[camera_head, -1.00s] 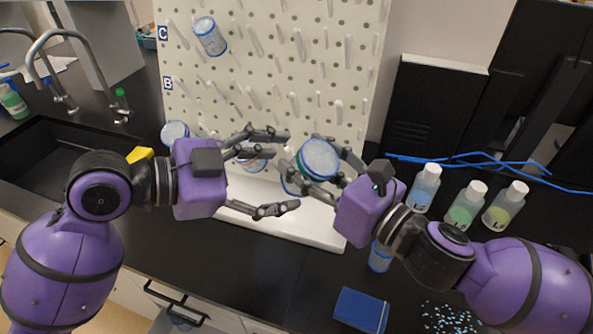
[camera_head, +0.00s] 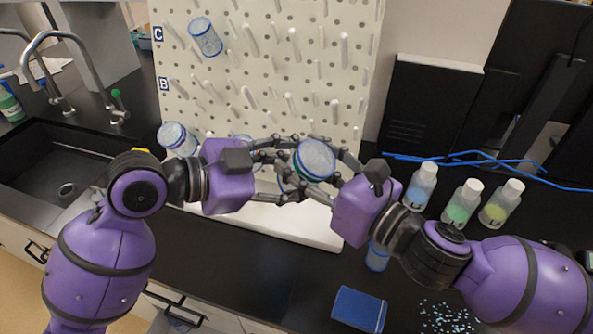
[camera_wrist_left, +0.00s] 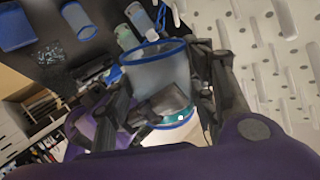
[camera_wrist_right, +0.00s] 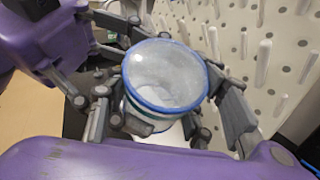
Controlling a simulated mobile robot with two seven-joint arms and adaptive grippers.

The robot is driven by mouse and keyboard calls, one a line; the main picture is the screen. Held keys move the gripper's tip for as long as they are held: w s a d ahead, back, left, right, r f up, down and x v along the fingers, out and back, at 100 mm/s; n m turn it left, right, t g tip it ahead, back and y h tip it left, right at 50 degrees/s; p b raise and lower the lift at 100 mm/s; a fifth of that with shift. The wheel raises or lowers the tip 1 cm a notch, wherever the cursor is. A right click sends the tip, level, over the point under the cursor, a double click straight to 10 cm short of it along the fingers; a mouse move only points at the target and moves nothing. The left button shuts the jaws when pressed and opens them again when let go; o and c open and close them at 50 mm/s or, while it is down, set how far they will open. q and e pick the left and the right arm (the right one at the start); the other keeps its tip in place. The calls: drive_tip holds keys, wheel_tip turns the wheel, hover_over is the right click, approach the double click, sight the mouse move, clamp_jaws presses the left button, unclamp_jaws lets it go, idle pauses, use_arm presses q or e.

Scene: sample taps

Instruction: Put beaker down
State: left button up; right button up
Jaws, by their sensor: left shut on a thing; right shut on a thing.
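A clear beaker (camera_head: 314,160) with a blue rim and a green band is held in front of the pegboard. My right gripper (camera_head: 322,172) is shut on it from the right. My left gripper (camera_head: 283,172) is shut on the same beaker from the left, so both hands meet around it. The beaker also shows in the left wrist view (camera_wrist_left: 158,75), with fingers on both sides, and in the right wrist view (camera_wrist_right: 165,75), where its open mouth faces the camera. Its base is partly hidden by the fingers.
A pegboard (camera_head: 270,70) stands behind, with a beaker (camera_head: 205,38) on its upper left pegs and another (camera_head: 176,138) lower left. Several capped bottles (camera_head: 463,202) stand at right. A blue box (camera_head: 358,309) lies at the front. A sink (camera_head: 50,170) is at left.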

drive_tip(key=o, duration=1.2)
